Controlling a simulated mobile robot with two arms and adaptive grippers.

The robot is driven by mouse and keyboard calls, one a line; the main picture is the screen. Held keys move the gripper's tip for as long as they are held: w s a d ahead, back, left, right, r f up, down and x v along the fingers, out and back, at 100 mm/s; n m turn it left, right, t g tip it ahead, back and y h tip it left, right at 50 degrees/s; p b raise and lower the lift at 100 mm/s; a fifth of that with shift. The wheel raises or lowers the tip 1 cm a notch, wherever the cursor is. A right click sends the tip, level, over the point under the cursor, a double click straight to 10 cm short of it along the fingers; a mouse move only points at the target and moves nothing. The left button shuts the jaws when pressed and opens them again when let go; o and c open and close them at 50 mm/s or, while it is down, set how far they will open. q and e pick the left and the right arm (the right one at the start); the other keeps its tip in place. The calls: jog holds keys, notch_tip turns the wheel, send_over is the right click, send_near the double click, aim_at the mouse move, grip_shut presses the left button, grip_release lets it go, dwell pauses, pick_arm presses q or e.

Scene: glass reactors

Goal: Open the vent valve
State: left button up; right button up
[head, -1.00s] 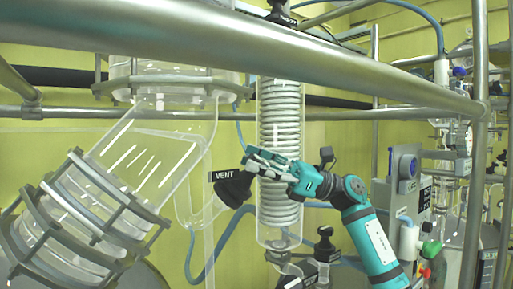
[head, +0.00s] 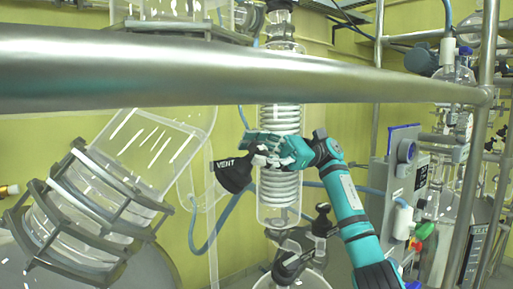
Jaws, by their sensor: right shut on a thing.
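The vent valve (head: 233,178) is a black knob under a black label reading VENT. It sits on the glass at the centre of the head view, left of the coiled glass condenser. My right gripper (head: 256,158) is teal and grey and comes in from the right, in front of the condenser. Its fingers are shut on the vent valve's upper right side and hide part of it. How far the valve is turned cannot be told. My left gripper is not in view.
A thick metal rail (head: 200,72) crosses the view above the right arm. The condenser (head: 279,195) stands behind the gripper. A clamped glass vessel (head: 90,205) lies tilted at the left. A grey control box (head: 402,165) stands to the right of the arm.

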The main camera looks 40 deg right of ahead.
jog(key=o, duration=0.9)
jog(key=shift+c, duration=0.2)
jog(key=o, duration=0.4)
jog(key=shift+d+f, duration=0.1)
jog(key=shift+d, duration=0.1)
jog(key=shift+a, duration=0.1)
